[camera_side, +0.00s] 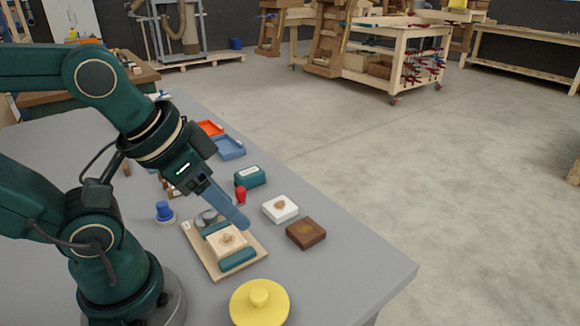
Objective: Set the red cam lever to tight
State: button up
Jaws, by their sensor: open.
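My gripper (238,218) is open and points down to the right. Its blue-grey fingers are seen nearly edge-on, so the gap between them is hard to make out. A small red piece (241,194) stands on the table just behind the fingers; it looks like a rounded knob, and I cannot tell whether it is the cam lever or which way it is set. In front of and below the fingertips, a pale wooden board (214,270) carries a light block (225,242) between teal pads (238,260). A grey round part (208,216) sits at its back, partly near my gripper.
A white block (280,209), a brown block (305,233) and a teal box (250,177) lie right of the gripper. A yellow knobbed disc (259,303) is in front, a blue knob (164,211) left. Blue (231,148) and orange (210,128) trays lie behind. The table's front right is clear.

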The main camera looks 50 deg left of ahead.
jog(key=shift+s+m, duration=0.15)
jog(key=shift+m, duration=0.25)
jog(key=c, duration=0.5)
jog(key=shift+a+r+m, duration=0.2)
jog(key=shift+m, duration=0.5)
grip_shut()
jog(key=w+a+f+m+g+y, duration=0.1)
jog(key=w+a+m+g+y, duration=0.3)
jog(key=w+m, duration=0.6)
jog(key=shift+a+f+m+g, duration=0.25)
jog(key=shift+a+m+g, duration=0.4)
jog(key=shift+m, duration=2.15)
jog(key=shift+d, duration=0.2)
